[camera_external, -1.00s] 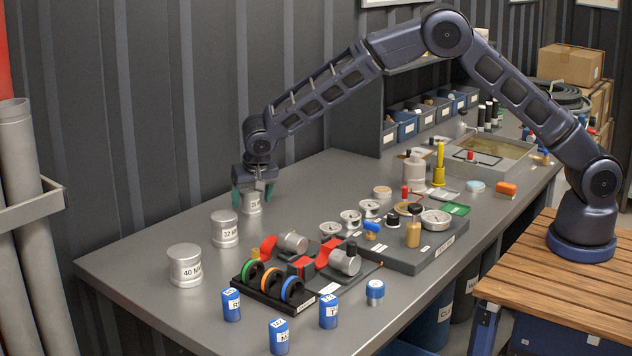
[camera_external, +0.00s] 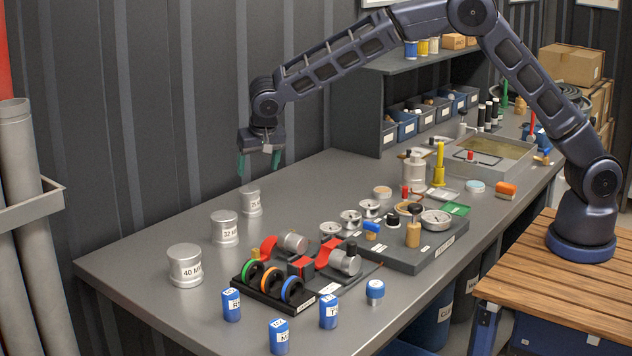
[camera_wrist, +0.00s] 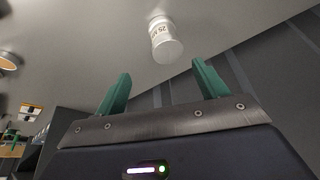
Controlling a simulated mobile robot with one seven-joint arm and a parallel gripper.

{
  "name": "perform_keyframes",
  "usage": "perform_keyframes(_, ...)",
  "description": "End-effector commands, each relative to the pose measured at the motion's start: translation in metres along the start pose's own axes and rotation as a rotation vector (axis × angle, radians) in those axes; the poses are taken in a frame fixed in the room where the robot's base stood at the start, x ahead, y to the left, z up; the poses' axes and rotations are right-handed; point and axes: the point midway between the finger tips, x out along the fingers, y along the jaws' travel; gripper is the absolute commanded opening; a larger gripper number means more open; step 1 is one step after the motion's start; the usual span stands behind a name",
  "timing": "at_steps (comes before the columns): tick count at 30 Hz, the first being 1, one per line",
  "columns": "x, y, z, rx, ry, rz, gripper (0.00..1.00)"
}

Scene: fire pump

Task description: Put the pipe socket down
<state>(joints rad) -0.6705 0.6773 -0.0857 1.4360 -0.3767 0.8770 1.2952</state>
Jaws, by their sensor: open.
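The pipe socket (camera_external: 251,202) is a small light grey cylinder with a label, standing upright on the grey workbench near its back edge. It also shows in the wrist view (camera_wrist: 166,45), beyond the fingertips, with a label that seems to read 25. My gripper (camera_external: 259,165) is above the socket, apart from it, with its green fingers pointing down. In the wrist view my gripper (camera_wrist: 158,83) is open, with nothing between its fingers.
Two larger grey sockets, marked 32 (camera_external: 224,229) and 40 (camera_external: 185,266), stand in a row toward the front left. A black rack with coloured rings (camera_external: 262,303) and several blue cylinders (camera_external: 231,304) are nearer. A dark corrugated wall (camera_external: 120,110) rises behind the bench.

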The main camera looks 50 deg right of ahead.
Motion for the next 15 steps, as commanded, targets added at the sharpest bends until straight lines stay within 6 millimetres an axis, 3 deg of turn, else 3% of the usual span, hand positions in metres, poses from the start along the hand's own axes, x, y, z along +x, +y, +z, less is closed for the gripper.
perform_keyframes(5,-0.037,0.047,-0.029,-0.012,-0.015,-0.009,0.72)
perform_keyframes(15,-0.117,0.168,-0.066,-0.070,-0.049,-0.036,0.72)
